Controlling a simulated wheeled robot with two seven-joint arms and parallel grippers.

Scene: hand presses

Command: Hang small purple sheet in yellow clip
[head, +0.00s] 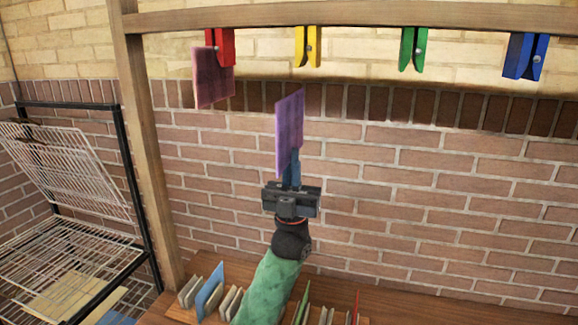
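The small purple sheet (289,133) is held upright in my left gripper (291,172), which is shut on its lower end. The sheet is below the yellow clip (307,47), a little to its left in the picture, with a gap between them. The yellow clip hangs from the wooden beam and holds nothing. My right gripper is not in view.
A red clip (221,45) holds a dark pink sheet (213,78). Green (413,49) and blue (526,56) clips hang empty to the right. A wooden post (149,150) and a wire rack (75,240) stand left. Sheets stand in slots on the wooden table (400,308).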

